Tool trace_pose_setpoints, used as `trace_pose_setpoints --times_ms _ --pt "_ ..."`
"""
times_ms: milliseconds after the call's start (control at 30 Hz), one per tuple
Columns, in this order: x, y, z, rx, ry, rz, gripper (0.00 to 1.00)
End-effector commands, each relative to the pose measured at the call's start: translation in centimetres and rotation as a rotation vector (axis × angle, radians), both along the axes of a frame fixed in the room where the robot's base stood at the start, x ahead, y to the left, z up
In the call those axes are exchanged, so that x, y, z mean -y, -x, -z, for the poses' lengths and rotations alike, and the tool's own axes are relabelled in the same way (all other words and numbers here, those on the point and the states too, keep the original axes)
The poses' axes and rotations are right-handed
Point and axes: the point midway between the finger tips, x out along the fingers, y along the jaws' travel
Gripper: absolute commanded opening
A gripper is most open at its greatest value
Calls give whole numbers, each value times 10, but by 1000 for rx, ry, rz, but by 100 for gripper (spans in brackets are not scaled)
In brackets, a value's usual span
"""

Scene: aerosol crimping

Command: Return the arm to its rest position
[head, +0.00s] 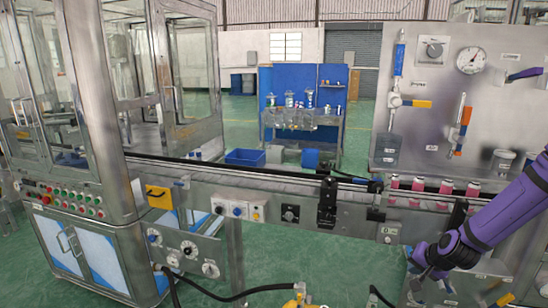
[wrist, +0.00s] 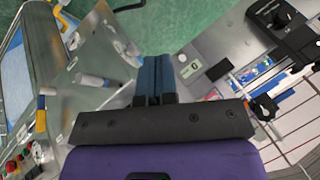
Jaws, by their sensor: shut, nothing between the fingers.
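My purple arm (head: 505,210) reaches in from the right edge of the head view, in front of the steel machine. My gripper (head: 413,260) hangs low there, beside the machine front and below the conveyor line; its tips are partly hard to make out. In the wrist view my gripper (wrist: 156,70) has its two blue fingers side by side, closed together with nothing between them. Green floor shows beyond the fingertips.
Several pink cans (head: 445,187) stand on the conveyor (head: 275,176) above my gripper. A steel panel (head: 446,110) with a gauge (head: 471,60) and levers rises behind. A glazed steel cabinet (head: 85,110) stands left. A black hose (head: 235,295) runs low in front. Green floor lies open at the front.

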Motion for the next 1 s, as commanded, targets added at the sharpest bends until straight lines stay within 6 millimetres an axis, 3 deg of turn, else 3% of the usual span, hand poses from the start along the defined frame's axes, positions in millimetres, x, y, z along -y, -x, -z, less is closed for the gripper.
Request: trace_pose_setpoints --times_ms 567,1000 --pt "-35 42 -144 -111 299 -264 0" --pt "-70 107 -254 -136 451 -365 0"
